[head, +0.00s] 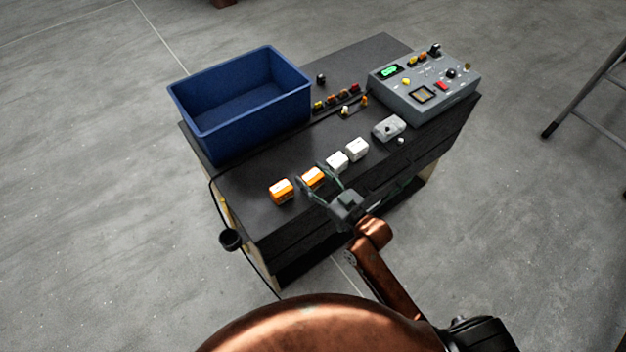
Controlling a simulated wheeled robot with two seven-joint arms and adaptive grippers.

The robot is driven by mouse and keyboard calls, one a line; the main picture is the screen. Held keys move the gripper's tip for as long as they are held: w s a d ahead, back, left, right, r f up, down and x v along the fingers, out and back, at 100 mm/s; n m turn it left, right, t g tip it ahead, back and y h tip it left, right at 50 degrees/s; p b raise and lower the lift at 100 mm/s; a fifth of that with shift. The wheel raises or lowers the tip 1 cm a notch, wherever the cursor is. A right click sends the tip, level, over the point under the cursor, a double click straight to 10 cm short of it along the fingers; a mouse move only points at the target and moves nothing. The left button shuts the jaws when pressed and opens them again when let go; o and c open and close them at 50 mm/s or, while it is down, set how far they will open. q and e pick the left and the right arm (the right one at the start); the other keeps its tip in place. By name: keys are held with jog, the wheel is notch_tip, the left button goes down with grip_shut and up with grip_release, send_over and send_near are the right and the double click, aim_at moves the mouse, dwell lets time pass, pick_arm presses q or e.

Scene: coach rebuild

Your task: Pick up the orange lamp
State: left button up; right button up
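Two orange lamps sit on the dark bench top near its front edge: one at the left (280,191) and one just right of it (313,178). My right gripper (309,174) reaches in from the lower right with its fingers spread. The right-hand orange lamp shows between the two fingers, one on either side of it. I cannot tell whether the fingers touch it. The left-hand orange lamp stands clear, just left of the fingers. My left gripper is not in view.
Two white blocks (337,161) stand right of the gripper. A blue bin (205,127) takes up the back left of the bench (245,215). A grey control box (438,95) stands at the back right. A small grey box (389,128) and several small coloured parts lie between.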

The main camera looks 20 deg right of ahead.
jog(key=c, duration=0.8)
